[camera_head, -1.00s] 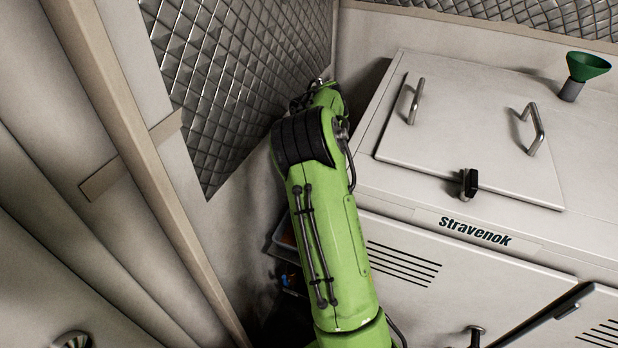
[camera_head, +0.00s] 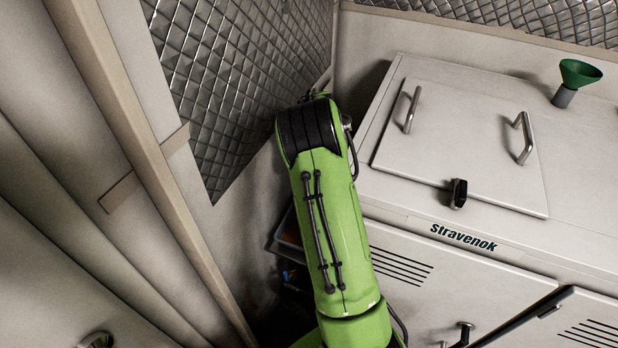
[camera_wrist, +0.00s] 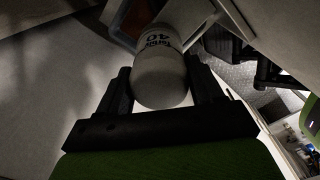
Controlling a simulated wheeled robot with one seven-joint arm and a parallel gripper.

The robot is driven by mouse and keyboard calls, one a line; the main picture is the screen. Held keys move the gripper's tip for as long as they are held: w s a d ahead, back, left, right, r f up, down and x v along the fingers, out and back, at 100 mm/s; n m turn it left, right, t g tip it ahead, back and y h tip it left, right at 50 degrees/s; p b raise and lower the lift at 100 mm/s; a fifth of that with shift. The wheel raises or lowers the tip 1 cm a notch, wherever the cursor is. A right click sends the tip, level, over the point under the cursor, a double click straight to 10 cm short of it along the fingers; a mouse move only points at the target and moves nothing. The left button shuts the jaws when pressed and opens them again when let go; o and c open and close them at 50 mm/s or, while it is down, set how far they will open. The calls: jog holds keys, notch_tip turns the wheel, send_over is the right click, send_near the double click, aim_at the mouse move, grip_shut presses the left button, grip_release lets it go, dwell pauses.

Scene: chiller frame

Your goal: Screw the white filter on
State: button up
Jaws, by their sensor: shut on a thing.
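The white filter (camera_wrist: 159,80) shows in the wrist view as a white cylinder with dark lettering that includes "40". My gripper (camera_wrist: 160,86) is shut on it, with one black finger on each side of its body. The filter's far end points away from the wrist, towards an orange-brown and grey box-like part. Whether its far end touches anything cannot be told. In the head view my green arm reaches towards the corner beside the cabinet, and the gripper and filter are hidden behind it.
The white cabinet (camera_head: 520,240) marked "Stravenok" stands right of my arm, with a handled lid (camera_head: 460,140) and a green funnel (camera_head: 579,73) on top. A quilted metal panel (camera_head: 235,80) and wall stand close on the left. Shelves or bins (camera_head: 290,235) sit in the narrow gap.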

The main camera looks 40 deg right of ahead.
jog(key=o, duration=1.1)
jog(key=shift+o, duration=0.2)
